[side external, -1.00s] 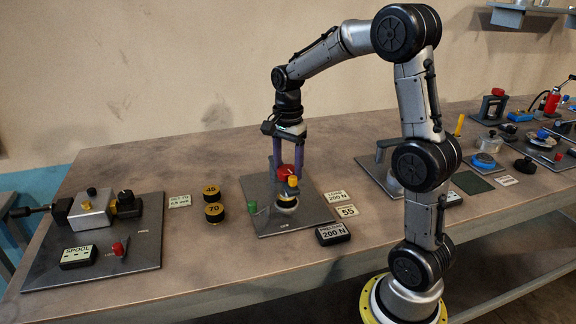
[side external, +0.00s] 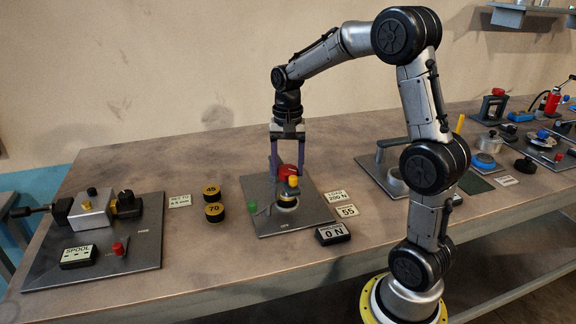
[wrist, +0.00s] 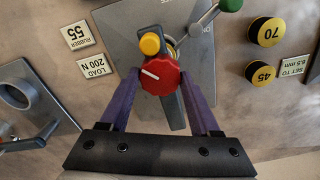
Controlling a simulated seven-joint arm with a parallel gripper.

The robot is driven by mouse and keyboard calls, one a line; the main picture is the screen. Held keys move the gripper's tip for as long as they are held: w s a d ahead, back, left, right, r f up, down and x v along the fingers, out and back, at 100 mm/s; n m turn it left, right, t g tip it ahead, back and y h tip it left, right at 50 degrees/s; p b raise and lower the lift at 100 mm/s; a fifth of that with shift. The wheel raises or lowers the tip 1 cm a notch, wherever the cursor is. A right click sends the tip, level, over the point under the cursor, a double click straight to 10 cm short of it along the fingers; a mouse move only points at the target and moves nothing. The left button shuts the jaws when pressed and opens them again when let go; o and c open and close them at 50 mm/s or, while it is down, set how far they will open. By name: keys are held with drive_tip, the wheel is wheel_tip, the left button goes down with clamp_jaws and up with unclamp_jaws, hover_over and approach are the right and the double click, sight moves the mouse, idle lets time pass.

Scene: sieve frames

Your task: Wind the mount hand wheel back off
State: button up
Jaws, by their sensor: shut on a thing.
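The red hand wheel (side external: 288,172) sits at the top of the mount on a grey base plate (side external: 317,213). In the wrist view the red wheel (wrist: 160,75) has a white mark pointing left. My gripper (side external: 287,168) comes down from above, and its purple fingers are shut on the wheel. In the wrist view the fingers lie on either side of the wheel. A yellow knob (wrist: 150,43) stands beside the wheel, and a green-ended lever (side external: 252,208) is at the plate's left. The preload display (side external: 333,234) reads 0 N.
Two black-and-yellow gauges marked 45 and 70 (side external: 213,210) stand left of the plate. Labels reading LOAD 200 N (side external: 336,196) and 55 (side external: 347,211) lie to its right. A spool fixture plate (side external: 140,253) is at the far left.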

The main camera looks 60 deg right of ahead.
sight(287, 169)
drive_tip(key=n, duration=0.4)
drive_tip(key=shift+r+n, duration=0.1)
drive_tip(key=shift+n, duration=0.2)
drive_tip(key=n, duration=0.3)
drive_tip(key=shift+w+n, duration=0.1)
drive_tip(key=shift+n, duration=0.3)
drive_tip(key=n, duration=0.3)
drive_tip(key=shift+a, duration=0.1)
drive_tip(key=shift+n, duration=2)
drive_tip(key=o, duration=1.4)
wheel_tip(287, 169, up, 14)
drive_tip(key=shift+f, duration=0.1)
